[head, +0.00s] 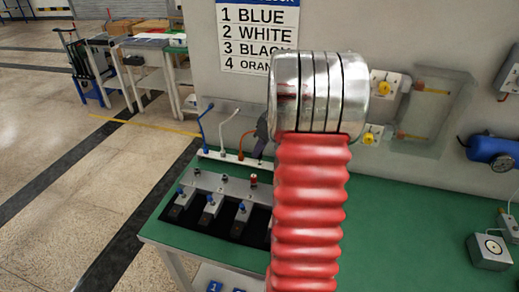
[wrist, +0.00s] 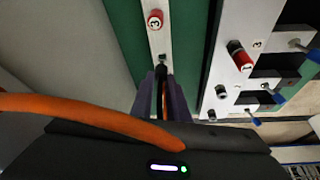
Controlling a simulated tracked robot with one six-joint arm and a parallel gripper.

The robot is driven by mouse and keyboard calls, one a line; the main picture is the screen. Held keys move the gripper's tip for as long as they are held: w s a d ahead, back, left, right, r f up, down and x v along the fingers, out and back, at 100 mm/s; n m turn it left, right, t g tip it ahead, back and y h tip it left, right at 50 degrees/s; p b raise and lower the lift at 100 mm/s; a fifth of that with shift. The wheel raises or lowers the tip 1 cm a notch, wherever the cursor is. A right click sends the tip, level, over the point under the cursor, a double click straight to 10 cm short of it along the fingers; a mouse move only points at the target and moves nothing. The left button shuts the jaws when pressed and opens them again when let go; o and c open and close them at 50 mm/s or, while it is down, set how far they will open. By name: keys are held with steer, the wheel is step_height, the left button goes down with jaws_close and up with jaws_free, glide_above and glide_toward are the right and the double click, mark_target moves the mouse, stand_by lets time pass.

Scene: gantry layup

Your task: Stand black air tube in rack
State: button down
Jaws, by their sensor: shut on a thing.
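My gripper (wrist: 163,85) is shut, its two dark fingers close together over the white rack strip (wrist: 166,45). A dark end of the black air tube (wrist: 162,71) shows at the fingertips, at the strip; the rest is hidden, and I cannot tell how deep it sits. In the head view my gripper (head: 262,134) is at the right of the rack (head: 229,161), partly behind my red arm. A blue tube (head: 201,124), a white tube (head: 222,127) and an orange tube (head: 241,145) stand in the rack. The orange tube (wrist: 90,106) also crosses the wrist view, close to my gripper body.
A grey valve block (head: 205,180) with dark bays stands in front of the rack on the green bench (head: 400,225). Its red-capped fitting (wrist: 240,57) is right of my fingers in the wrist view. A sign (head: 258,35) lists blue, white, black, orange.

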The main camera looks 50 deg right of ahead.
steer(key=shift+f, duration=1.35)
stand_by(0.5)
steer(key=c, duration=1.6)
jaws_free()
steer(key=shift+c, duration=0.2)
steer(key=v, duration=1.3)
steer(key=shift+s+r, duration=0.15)
steer(key=shift+r, duration=0.15)
